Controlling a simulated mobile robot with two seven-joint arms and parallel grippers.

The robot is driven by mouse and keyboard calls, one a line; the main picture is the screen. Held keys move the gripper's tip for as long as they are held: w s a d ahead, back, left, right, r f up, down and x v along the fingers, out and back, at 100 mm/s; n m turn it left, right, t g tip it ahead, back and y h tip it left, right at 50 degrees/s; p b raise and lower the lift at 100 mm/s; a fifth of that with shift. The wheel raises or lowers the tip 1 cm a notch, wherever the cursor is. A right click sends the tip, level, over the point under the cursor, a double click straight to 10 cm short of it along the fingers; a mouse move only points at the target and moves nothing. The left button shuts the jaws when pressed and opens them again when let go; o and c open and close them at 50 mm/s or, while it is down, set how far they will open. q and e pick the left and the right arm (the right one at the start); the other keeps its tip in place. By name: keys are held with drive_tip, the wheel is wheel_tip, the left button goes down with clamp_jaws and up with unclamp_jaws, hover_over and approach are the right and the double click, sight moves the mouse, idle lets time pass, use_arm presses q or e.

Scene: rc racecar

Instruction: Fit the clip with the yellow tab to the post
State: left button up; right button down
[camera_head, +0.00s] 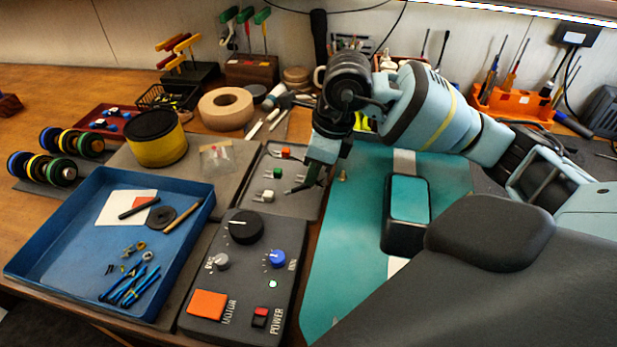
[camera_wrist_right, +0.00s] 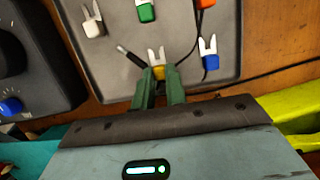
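The clip with the yellow tab (camera_wrist_right: 158,73) shows in the right wrist view, its pale forked prongs pointing away from my gripper. My right gripper (camera_wrist_right: 160,88) has its green fingers on both sides of the yellow tab, with no clear gap. Whether the clip rests on the grey tray (camera_wrist_right: 205,20) or hangs just above it I cannot tell. In the head view my right gripper (camera_head: 306,183) is low over the tray's right side and hides the clip. A small brass piece (camera_head: 343,175), possibly the post, stands on the teal mat right of the gripper. My left gripper is out of view.
White (camera_wrist_right: 93,22), green (camera_wrist_right: 146,12), orange (camera_wrist_right: 206,3) and blue (camera_wrist_right: 210,55) clips lie close around. A black lead with a metal tip (camera_wrist_right: 130,55) lies beside the yellow clip. A control box (camera_head: 245,285) and blue tray (camera_head: 60,250) stand left.

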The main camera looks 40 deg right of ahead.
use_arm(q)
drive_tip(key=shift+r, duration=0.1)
use_arm(e)
drive_tip(key=shift+r, duration=0.3)
use_arm(q)
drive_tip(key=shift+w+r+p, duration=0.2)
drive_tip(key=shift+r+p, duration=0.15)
drive_tip(key=shift+p, duration=0.1)
use_arm(e)
drive_tip(key=shift+r, duration=0.4)
